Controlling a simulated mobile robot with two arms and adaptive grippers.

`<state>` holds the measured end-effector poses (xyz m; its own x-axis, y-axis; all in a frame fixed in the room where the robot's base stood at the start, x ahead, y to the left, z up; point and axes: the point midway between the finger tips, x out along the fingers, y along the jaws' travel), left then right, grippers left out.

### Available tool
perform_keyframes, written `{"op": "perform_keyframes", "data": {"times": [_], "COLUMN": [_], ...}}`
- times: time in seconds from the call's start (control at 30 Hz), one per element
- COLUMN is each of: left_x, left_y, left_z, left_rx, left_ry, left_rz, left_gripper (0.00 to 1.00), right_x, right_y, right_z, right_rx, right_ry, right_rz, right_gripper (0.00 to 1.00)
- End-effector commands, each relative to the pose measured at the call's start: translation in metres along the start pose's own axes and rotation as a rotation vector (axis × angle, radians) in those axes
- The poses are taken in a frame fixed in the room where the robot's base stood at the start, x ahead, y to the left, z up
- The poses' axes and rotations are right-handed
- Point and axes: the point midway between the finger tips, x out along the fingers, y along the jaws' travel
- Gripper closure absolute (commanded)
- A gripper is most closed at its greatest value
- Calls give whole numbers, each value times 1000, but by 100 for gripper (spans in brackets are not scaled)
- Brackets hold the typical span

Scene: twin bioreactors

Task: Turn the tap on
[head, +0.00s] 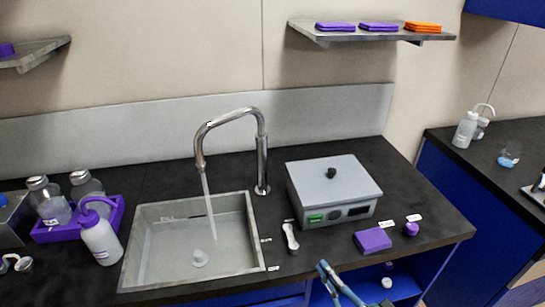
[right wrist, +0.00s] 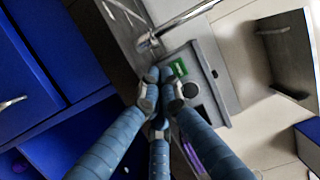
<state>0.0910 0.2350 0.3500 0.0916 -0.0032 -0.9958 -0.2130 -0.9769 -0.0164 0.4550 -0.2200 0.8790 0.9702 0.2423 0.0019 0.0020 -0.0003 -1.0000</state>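The silver tap (head: 262,160) stands behind the right rear of the sink (head: 137,245) in the head view, its curved spout over the basin. A stream of water (head: 209,195) runs from the spout into the basin. A pale lever-like piece (head: 291,236) lies on the counter right of the sink; whether it belongs to the tap I cannot tell. My right gripper (head: 326,266) is at the front counter edge, apart from the tap. In the right wrist view my right gripper (right wrist: 159,80) has its blue fingers drawn together, with nothing seen between them. My left gripper is out of view.
A grey box device (head: 330,185) with a green display stands right of the tap. A purple block (head: 372,240) and small purple piece (head: 411,229) lie near the front edge. A purple tray (head: 62,235) with bottles and a wash bottle (head: 100,240) stand left of the sink.

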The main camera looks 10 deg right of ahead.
Motion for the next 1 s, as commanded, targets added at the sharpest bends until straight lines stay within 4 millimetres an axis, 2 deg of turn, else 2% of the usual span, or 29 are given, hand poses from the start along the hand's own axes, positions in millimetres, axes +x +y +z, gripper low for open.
{"op": "perform_keyframes", "data": {"times": [0.07,0.13,0.27,0.4,0.5,0.6,0.7,0.83,1.0], "left_x": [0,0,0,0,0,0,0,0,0], "left_y": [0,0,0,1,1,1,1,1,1], "left_z": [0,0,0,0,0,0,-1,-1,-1], "left_rx": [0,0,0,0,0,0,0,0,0], "left_ry": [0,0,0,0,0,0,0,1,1], "left_rz": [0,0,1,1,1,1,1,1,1], "left_gripper": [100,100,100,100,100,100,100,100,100], "right_x": [1,2,5,-2,-15,-34,-55,-82,-116], "right_y": [0,1,7,24,43,64,81,94,101], "right_z": [4,18,63,116,136,137,125,105,82], "right_rx": [-9,-43,-185,-456,-681,-893,-1052,-1179,-1269], "right_ry": [-11,-46,-173,-355,-478,-582,-662,-738,-816], "right_rz": [4,20,80,184,286,412,541,687,851], "right_gripper": [100,100,100,100,100,100,100,100,100]}}
